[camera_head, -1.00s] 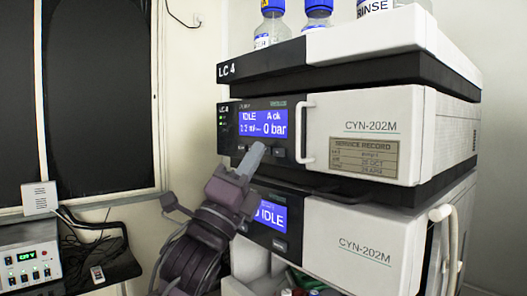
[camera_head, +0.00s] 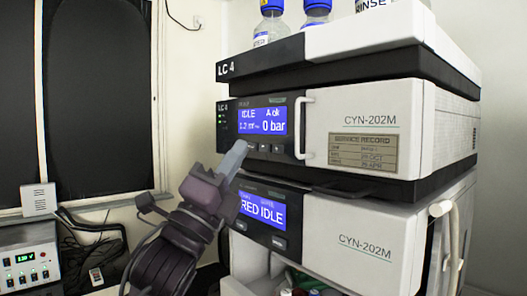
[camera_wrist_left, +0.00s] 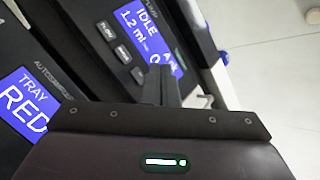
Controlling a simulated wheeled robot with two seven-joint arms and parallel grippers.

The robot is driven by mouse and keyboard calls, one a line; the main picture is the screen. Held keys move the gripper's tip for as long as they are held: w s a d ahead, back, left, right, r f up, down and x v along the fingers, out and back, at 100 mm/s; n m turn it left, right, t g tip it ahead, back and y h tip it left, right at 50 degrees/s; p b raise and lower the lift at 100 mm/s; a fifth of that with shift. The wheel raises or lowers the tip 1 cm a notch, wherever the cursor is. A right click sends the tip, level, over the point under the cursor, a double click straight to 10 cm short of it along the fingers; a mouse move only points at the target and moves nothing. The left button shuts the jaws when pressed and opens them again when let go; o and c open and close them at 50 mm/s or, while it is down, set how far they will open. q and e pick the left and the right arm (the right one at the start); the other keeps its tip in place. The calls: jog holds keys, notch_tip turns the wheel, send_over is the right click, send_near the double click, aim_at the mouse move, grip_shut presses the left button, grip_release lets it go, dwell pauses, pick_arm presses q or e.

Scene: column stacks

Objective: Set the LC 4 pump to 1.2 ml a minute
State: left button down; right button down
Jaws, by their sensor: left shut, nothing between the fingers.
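The LC 4 pump (camera_head: 367,124) is the upper CYN-202M module of the stack. Its blue display (camera_head: 262,121) reads IDLE, A ok, 1.2 ml and 0 bar. The display also shows, tilted, in the left wrist view (camera_wrist_left: 140,28), with 1.2 ml legible. A row of small dark buttons (camera_head: 264,147) sits below it; in the wrist view one button (camera_wrist_left: 107,30) appears labelled FLOW. My left gripper (camera_head: 238,147) is shut and empty, its tips left of the button row in the head view. In the wrist view the shut fingers (camera_wrist_left: 161,86) partly overlap the pump front. I cannot tell whether they touch it.
The lower module (camera_head: 350,236) has a blue screen (camera_head: 263,209) reading RED IDLE, labelled TRAY in the wrist view. A white vertical handle (camera_head: 299,128) projects from the pump front. Capped bottles (camera_head: 271,25) stand on top. A power unit (camera_head: 27,266) is at left.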

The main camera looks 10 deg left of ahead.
pick_arm(q)
jog(key=shift+s+a+b, duration=0.3)
jog(key=shift+s+a, duration=0.7)
jog(key=shift+s, duration=0.25)
